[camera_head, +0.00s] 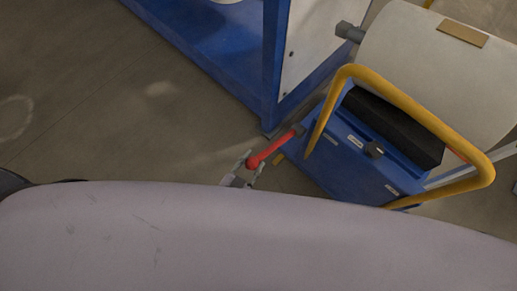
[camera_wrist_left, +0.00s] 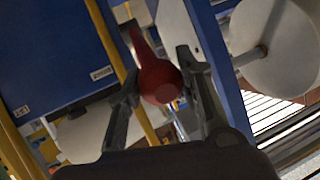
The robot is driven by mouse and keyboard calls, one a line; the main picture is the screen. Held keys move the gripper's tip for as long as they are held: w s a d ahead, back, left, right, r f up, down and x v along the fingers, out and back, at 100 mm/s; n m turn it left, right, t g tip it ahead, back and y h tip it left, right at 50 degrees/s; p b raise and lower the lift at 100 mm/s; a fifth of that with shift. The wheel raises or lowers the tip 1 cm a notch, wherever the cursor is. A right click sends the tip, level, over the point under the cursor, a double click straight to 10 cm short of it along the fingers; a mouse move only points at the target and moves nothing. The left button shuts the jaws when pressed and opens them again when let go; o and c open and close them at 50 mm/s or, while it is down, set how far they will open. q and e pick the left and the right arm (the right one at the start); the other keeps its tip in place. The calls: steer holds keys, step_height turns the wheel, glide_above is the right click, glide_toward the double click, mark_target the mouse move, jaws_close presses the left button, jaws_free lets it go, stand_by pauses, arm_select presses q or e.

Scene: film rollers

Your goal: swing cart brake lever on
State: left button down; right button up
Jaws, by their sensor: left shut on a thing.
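The cart (camera_head: 340,172) is blue with a yellow tubular handle (camera_head: 392,92), at the right in the head view. Its red brake lever (camera_head: 270,152) sticks out from a dark pivot at the cart's left corner, slanting down-left to a round red knob. My left gripper (camera_head: 246,166) is at that knob, its fingers on either side. In the left wrist view, the red knob (camera_wrist_left: 160,82) sits between the two dark fingers of my left gripper (camera_wrist_left: 160,88), which is shut on it. My right gripper is in neither view.
A large cream roll (camera_head: 430,70) with a grey shaft end lies on the cart side. A blue machine frame (camera_head: 270,60) stands close behind the lever. The floor (camera_head: 110,110) at the left is clear.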

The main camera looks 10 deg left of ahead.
arm_select(q)
steer(key=shift+s+a+f+b, duration=0.15)
steer(key=shift+s+f+b, duration=0.1)
steer(key=shift+f, duration=0.45)
steer(key=shift+s+a+f+b, duration=0.2)
steer(key=shift+f+b, duration=0.05)
steer(key=shift+f, duration=0.4)
steer(key=shift+s+a+f+b, duration=0.15)
steer(key=shift+s+f+b, duration=0.1)
steer(key=shift+f, duration=0.45)
steer(key=c, duration=1.5)
jaws_free()
steer(key=shift+f, duration=0.1)
steer(key=shift+c, duration=0.2)
steer(key=o, duration=0.4)
steer(key=shift+w, duration=0.15)
steer(key=shift+o, duration=0.2)
steer(key=shift+r, duration=0.2)
steer(key=v, duration=1.2)
steer(key=shift+f, duration=0.15)
